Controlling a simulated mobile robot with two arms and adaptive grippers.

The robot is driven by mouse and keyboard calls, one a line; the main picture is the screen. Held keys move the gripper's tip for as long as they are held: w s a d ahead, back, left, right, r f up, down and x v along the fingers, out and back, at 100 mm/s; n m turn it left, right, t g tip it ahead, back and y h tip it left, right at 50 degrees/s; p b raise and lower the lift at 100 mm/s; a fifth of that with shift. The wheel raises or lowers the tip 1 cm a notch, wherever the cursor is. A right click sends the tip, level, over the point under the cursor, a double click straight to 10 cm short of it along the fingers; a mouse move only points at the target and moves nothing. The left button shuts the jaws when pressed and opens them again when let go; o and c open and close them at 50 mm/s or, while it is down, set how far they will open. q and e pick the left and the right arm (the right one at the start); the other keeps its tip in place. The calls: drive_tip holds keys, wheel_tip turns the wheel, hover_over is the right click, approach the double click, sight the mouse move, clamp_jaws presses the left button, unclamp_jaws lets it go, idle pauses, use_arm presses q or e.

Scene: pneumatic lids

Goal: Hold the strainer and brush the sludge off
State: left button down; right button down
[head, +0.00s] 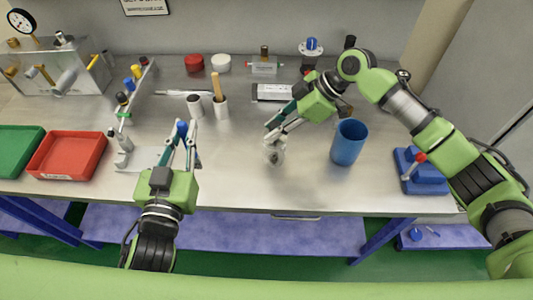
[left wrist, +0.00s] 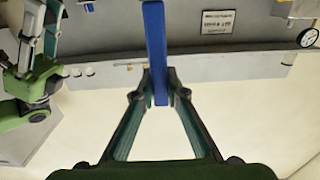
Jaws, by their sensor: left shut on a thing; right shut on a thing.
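My left gripper (head: 186,126) is shut on a blue-handled tool (head: 195,158) above the front left part of the bench. In the left wrist view the tool shows as a straight blue bar (left wrist: 155,40) between the fingertips (left wrist: 160,88). Its working end is not clear, so I cannot tell for sure that it is the brush. My right gripper (head: 271,141) points down and left near the bench middle. It is shut on a small grey, rounded piece that looks like the strainer (head: 274,156). The two held things are apart. Sludge is too small to make out.
A blue cup (head: 348,143) stands right of the strainer. A blue fixture (head: 420,172) is at the right front. Red (head: 68,156) and green (head: 14,150) trays lie at left. A white holder (head: 221,108) with a wooden handle stands behind. Bench between my grippers is clear.

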idle(0.4)
use_arm(q)
drive_tip(key=s+d+f+m+g+h, duration=0.1)
drive_tip(key=s+d+f+m+h, duration=0.1)
drive_tip(key=d+f+m+h, duration=0.3)
drive_tip(key=s+d+f+m+h, duration=0.1)
drive_tip(key=d+f+m+h, duration=0.15)
drive_tip(key=d+m, duration=0.5)
drive_tip(key=s+d+f+m+g+h, duration=0.1)
drive_tip(key=s+d+f+m+h, duration=0.15)
drive_tip(key=d+m+h, duration=0.35)
drive_tip(key=s+d+f+m+g+h, duration=0.4)
drive_tip(key=s+d+f+m, duration=0.1)
drive_tip(key=s+d+m, duration=0.25)
drive_tip(key=w, duration=0.6)
drive_tip(key=shift+a+r+g, duration=0.2)
drive_tip(key=shift+g, duration=0.1)
drive_tip(key=shift+w, duration=0.65)
drive_tip(key=shift+r, duration=0.15)
drive_tip(key=shift+r, duration=0.45)
drive_tip(key=shift+r, duration=0.2)
